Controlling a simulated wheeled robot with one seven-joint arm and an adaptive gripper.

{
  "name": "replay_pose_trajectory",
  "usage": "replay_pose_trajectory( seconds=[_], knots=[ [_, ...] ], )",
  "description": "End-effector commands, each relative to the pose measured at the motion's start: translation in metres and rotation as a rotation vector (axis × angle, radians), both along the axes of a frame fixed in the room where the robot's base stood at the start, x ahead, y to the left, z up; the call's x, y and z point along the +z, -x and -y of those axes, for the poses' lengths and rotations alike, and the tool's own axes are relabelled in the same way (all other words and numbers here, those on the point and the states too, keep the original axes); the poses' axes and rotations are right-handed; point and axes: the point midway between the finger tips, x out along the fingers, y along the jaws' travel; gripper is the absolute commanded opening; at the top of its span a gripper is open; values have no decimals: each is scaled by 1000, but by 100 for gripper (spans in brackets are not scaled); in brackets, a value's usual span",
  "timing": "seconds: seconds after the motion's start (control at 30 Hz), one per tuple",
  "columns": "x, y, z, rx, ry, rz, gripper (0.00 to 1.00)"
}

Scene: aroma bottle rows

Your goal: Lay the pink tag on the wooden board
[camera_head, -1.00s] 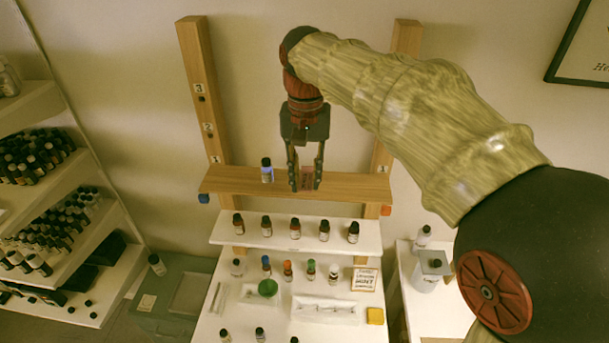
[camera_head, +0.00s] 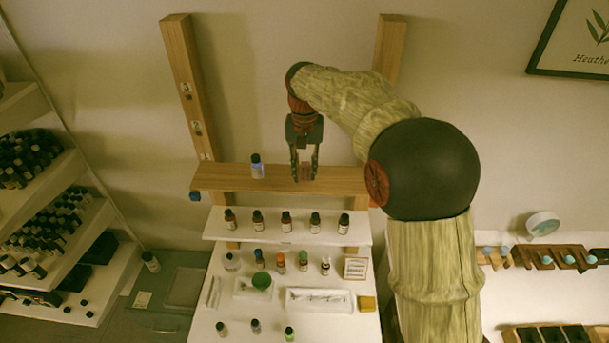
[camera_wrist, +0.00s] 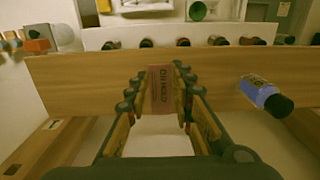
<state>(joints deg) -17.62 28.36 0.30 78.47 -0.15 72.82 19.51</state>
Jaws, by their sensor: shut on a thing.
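The pink tag (camera_head: 306,172) is held between the fingertips of my gripper (camera_head: 304,176), at the wooden board (camera_head: 225,179). In the wrist view the tag (camera_wrist: 163,88) stands upright between the two fingers, lettered face showing, against the board (camera_wrist: 85,82). My gripper (camera_wrist: 161,95) is shut on it. I cannot tell whether the tag touches the board. A dark-capped bottle with a blue-violet body (camera_head: 257,168) stands on the board to the left of my gripper; it also shows at the right in the wrist view (camera_wrist: 266,96).
A white shelf (camera_head: 300,236) with several brown bottles (camera_head: 286,222) lies just below the board. Two wooden posts (camera_head: 182,70) rise behind it. Below are a green bowl (camera_head: 261,281), a white tray (camera_head: 320,300) and a sign card (camera_head: 355,268). The board's right part is bare.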

Motion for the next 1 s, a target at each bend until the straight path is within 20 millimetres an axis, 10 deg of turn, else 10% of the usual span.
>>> replay_pose_trajectory(
  seconds=[0.43,0.77,1.0],
  knots=[
    [-22,1,0,0,0,-2,14],
    [-21,1,0,0,0,-1,42],
    [-21,1,0,0,0,-1,42]
  ],
)
